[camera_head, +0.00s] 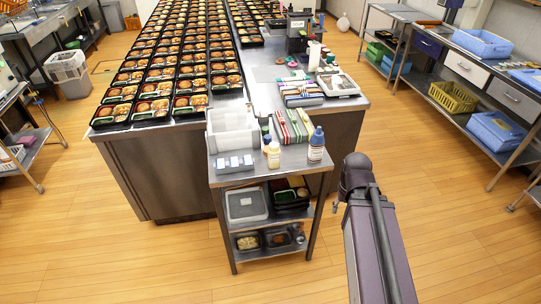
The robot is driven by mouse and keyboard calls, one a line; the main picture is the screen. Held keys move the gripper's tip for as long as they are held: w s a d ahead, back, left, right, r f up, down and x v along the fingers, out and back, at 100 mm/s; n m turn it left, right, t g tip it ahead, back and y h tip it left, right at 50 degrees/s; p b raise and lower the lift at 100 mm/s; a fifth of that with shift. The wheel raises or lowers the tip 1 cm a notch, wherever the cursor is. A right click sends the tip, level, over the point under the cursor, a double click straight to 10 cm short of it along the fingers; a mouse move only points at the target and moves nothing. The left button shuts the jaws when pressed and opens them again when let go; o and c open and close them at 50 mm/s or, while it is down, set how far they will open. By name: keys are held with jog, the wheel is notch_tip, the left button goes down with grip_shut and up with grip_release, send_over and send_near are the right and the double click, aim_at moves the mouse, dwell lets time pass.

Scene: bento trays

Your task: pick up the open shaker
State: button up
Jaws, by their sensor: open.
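Several small containers stand upright on the top of the steel cart in the head view. One is a cream bottle with a yellowish top (273,154). I cannot make out my gripper's jaws here.
The steel cart (290,158) also carries a white bin (232,130) and a grey box with pale labels (234,163). Behind it, a long counter holds many filled bento trays (192,103). Shelves (467,118) stand at the right. Wooden floor (450,235) is clear between.

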jog(key=shift+o, duration=0.4)
jog(key=shift+a, duration=0.15)
jog(key=o, duration=0.5)
jog(key=shift+w, duration=0.15)
jog(key=w+a+m+t+h+b, duration=0.4)
jog(key=w+a+h, duration=0.3)
jog(key=w+a, duration=0.65)
jog(key=w+a+r+m+t+h, duration=0.1)
jog(key=a+r+m, duration=0.1)
jog(key=a, duration=0.4)
jog(key=w+a+r+m+t+h+b, duration=0.1)
jog(key=a+t, duration=0.1)
jog(key=a, duration=0.5)
jog(key=w+a+r+m+t+h+b, duration=0.1)
jog(key=a+r+m+t, duration=0.1)
jog(key=a, duration=0.4)
jog(key=shift+a+r+m, duration=0.3)
jog(key=shift+d, duration=0.1)
